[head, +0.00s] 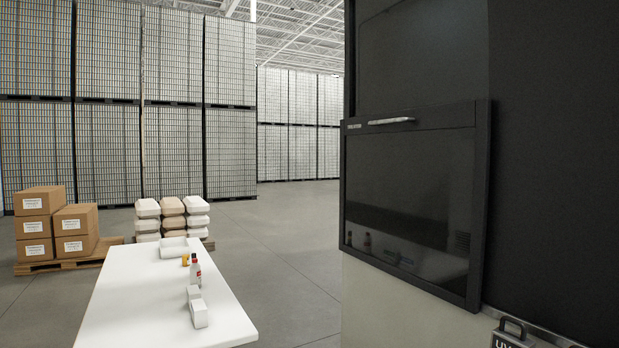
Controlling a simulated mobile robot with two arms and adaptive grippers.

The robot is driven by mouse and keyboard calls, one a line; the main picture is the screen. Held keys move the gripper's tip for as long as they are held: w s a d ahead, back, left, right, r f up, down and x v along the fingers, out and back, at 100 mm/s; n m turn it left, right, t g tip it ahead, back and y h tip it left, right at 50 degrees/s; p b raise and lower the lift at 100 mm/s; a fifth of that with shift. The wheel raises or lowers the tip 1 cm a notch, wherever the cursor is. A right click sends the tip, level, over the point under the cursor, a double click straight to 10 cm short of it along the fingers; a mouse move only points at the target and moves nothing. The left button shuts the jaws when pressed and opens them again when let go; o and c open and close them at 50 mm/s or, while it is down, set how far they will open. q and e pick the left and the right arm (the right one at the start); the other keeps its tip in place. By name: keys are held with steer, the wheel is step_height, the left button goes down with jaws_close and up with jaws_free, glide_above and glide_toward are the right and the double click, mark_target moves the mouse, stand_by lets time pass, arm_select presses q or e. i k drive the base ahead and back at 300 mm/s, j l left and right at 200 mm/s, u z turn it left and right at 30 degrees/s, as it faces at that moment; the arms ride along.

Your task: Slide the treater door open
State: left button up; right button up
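The treater door (407,195) is a dark glass panel in a black frame on the front of the tall black treater (554,150) at the right. A silver bar handle (391,121) sits along its upper edge. The panel covers the lower part of the front, and a dark area (422,52) shows above it. Faint shapes show in or through the glass near its bottom. Neither of my grippers is in view.
A white table (165,295) at the lower left holds a white tray (181,247), a red-labelled bottle (195,271) and small white blocks (199,312). A grey UV case (511,335) stands at the lower right. Boxes on a pallet (78,258) are farther left. Grey floor is clear between table and treater.

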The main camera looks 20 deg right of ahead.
mark_target(414, 183)
steer(key=i+j+z, duration=0.15)
steer(key=i, duration=0.95)
steer(key=i+z, duration=0.25)
steer(key=z, duration=0.15)
steer(key=i+j+z, duration=0.15)
steer(key=z, duration=0.3)
steer(key=i+j+z, duration=0.25)
steer(key=z, duration=0.15)
steer(key=i, duration=0.1)
